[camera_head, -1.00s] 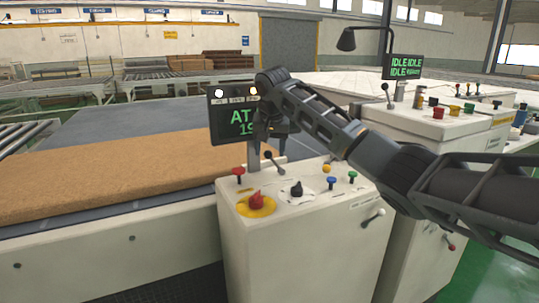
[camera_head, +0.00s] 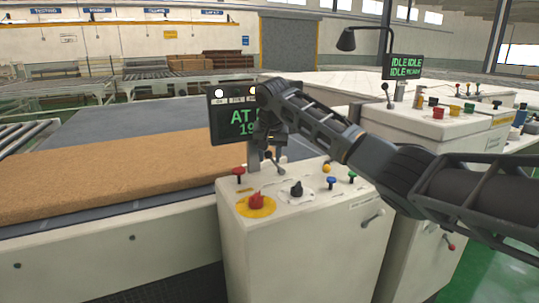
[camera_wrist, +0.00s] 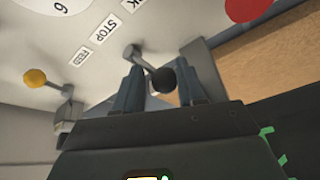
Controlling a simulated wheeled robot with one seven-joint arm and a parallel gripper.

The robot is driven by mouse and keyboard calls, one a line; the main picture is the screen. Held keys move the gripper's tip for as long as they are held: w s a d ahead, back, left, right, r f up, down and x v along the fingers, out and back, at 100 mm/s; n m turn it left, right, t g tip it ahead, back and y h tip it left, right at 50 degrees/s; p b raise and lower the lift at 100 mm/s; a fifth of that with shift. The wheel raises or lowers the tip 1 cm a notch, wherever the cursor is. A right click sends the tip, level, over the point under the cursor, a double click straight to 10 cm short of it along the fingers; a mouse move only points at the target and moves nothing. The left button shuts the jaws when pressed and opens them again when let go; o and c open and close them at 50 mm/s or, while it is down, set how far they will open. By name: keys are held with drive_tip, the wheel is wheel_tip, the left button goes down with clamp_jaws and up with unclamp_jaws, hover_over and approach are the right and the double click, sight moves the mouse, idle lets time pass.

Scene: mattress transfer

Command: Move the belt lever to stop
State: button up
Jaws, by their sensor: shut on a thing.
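The belt lever, a grey arm with a black ball knob (camera_wrist: 163,80), stands on the white control console (camera_head: 300,245). In the wrist view its knob lies between the two fingers of my gripper (camera_wrist: 163,88), which is shut on it. Labels beside the lever include one reading STOP (camera_wrist: 103,30); which label the lever lines up with is hard to tell. In the head view my gripper (camera_head: 271,150) is low over the console's back edge, in front of the display (camera_head: 232,122), and partly hides the lever.
The console top carries a red emergency knob on yellow (camera_head: 256,203), a black rotary knob (camera_head: 296,190) and several coloured buttons close to my gripper. A brown mattress slab (camera_head: 110,175) lies on the conveyor to the left. A second console (camera_head: 425,125) stands at right.

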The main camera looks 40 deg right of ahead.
drive_tip(key=shift+a, duration=0.1)
clamp_jaws()
drive_tip(key=shift+r+p, duration=0.25)
drive_tip(key=shift+p, duration=0.45)
drive_tip(key=shift+r+y+p, duration=0.15)
drive_tip(key=shift+y+p, duration=0.25)
drive_tip(key=shift+p, duration=0.15)
drive_tip(key=shift+s+d+r+y+p, duration=0.15)
drive_tip(key=shift+d+y+p, duration=0.3)
drive_tip(key=shift+p, duration=0.6)
drive_tip(key=d+y+p, duration=0.1)
drive_tip(key=t+y+p, duration=0.1)
drive_tip(key=shift+s+d+r+m+p, duration=0.2)
drive_tip(key=shift+d+m+p, duration=0.1)
drive_tip(key=shift+d+m, duration=0.1)
drive_tip(key=shift+s+d+f+m+t+y+p, duration=0.15)
drive_tip(key=shift+d+m+t+y+p, duration=0.35)
drive_tip(key=shift+y, duration=0.75)
drive_tip(key=shift+d, duration=0.25)
